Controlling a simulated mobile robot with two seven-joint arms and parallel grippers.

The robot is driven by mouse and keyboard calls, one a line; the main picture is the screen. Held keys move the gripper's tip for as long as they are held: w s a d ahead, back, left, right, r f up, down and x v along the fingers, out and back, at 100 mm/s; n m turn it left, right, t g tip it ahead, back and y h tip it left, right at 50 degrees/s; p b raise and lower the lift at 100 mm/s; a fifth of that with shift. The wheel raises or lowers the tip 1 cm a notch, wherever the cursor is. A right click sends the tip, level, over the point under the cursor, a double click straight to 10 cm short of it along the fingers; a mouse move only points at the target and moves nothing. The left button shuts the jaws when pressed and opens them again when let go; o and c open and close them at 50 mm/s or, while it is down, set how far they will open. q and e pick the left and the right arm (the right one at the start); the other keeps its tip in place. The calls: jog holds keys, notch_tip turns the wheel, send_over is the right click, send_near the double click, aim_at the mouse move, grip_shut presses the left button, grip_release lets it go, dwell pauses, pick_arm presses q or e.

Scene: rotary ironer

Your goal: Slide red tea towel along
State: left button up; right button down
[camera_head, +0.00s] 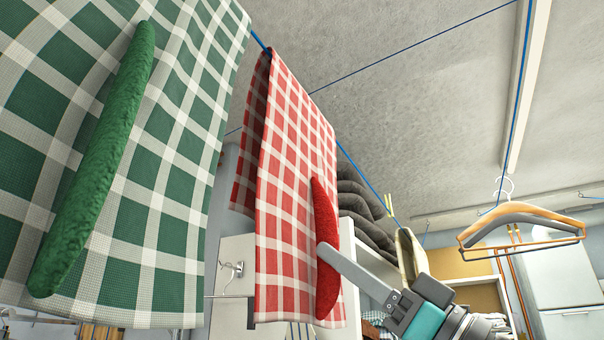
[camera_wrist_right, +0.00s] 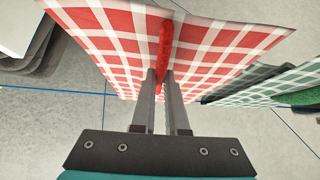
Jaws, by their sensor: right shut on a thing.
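The red and white checked tea towel (camera_head: 283,190) hangs folded over a blue line in the middle of the head view. A fuzzy dark red strip (camera_head: 324,230) runs down its right side. My right gripper (camera_head: 328,258) reaches in from the lower right, its fingers at this strip. In the right wrist view, the two fingers (camera_wrist_right: 163,78) are shut on the red strip (camera_wrist_right: 165,45), which stands out from the towel (camera_wrist_right: 112,35). My left gripper is not in view.
A green checked towel (camera_head: 160,210) with a fuzzy green strip (camera_head: 95,160) hangs close on the left. The blue line (camera_head: 362,178) continues right past clothespins (camera_head: 389,205). Hangers (camera_head: 520,232) hang at the right.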

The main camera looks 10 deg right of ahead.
jog(key=shift+w, duration=0.1)
dwell(0.4)
jog(key=shift+w+d+p, duration=0.75)
jog(key=shift+w+p, duration=0.3)
jog(key=shift+p, duration=0.1)
jog(key=shift+w+d+p, duration=0.7)
jog(key=shift+w+p, duration=0.35)
jog(key=shift+p, duration=0.1)
jog(key=c, duration=0.9)
grip_release()
jog(key=shift+o, duration=0.2)
jog(key=b+v, duration=0.3)
jog(key=v, duration=0.3)
